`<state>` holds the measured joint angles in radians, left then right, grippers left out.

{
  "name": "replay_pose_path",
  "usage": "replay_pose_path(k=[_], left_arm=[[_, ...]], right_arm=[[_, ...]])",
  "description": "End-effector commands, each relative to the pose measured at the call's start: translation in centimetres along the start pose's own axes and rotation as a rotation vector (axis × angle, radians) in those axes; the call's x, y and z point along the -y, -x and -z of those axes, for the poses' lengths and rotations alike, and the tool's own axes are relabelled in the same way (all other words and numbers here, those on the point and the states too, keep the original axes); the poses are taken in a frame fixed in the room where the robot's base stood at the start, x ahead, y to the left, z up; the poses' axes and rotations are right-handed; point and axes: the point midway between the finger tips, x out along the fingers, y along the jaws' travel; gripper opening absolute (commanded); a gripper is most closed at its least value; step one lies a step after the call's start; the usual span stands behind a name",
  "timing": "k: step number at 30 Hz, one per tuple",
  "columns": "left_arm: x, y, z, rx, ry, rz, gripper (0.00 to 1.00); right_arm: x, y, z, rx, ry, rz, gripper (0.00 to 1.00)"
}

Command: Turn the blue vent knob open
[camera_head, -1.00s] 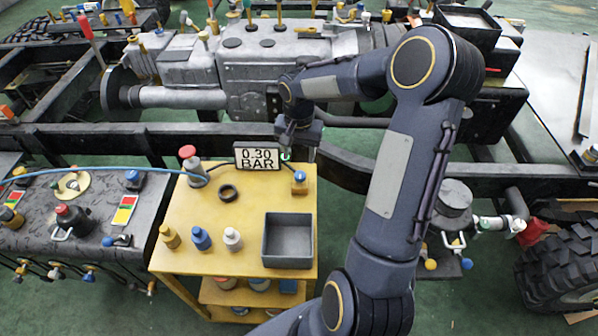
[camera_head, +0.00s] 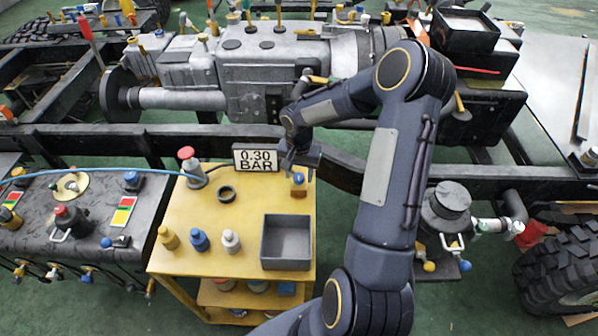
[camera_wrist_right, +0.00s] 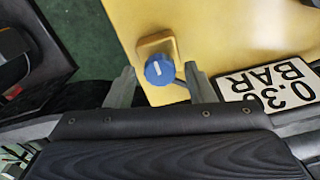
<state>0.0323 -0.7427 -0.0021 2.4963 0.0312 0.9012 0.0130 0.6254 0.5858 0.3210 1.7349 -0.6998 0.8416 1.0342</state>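The blue vent knob (camera_wrist_right: 159,70) has a white pointer line and sits on a small tan base at the yellow cart's edge. In the head view the knob (camera_head: 298,178) is at the cart's far right corner. My right gripper (camera_wrist_right: 163,84) is open and empty, with a finger on each side of the knob in the wrist view. The fingers appear apart from the knob; the exact height gap is unclear. In the head view this gripper (camera_head: 298,164) is just above and behind the knob. My left gripper is not in view.
A "0.30 BAR" sign (camera_head: 256,158) stands close beside the right gripper. The yellow cart (camera_head: 185,210) also holds a red-topped cylinder (camera_head: 190,165), a black ring (camera_head: 226,193), small bottles and a grey bin (camera_head: 287,267). A dark chassis rail (camera_head: 400,181) runs behind.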

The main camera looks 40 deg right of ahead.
Motion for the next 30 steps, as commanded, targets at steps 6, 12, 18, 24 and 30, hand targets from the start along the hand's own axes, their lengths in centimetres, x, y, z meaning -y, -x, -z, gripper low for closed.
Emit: replay_pose_path(k=[6, 12, 18, 24, 30], left_arm=[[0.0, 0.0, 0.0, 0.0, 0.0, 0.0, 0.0], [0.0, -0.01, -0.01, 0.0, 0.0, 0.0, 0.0], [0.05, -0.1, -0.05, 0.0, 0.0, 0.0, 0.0], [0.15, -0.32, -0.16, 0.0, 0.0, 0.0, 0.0], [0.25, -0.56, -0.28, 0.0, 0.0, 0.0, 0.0]], right_arm=[[0.0, 0.03, -0.01, 0.0, 0.0, 0.0, 0.19], [0.0, 0.04, -0.01, 0.0, 0.003, 0.0, 0.07], [0.04, 0.05, 0.0, -0.001, 0.04, 0.0, 0.07], [0.07, 0.03, 0.0, -0.001, 0.147, 0.0, 0.07], [0.08, 0.02, -0.01, -0.001, 0.319, -0.001, 0.07]])
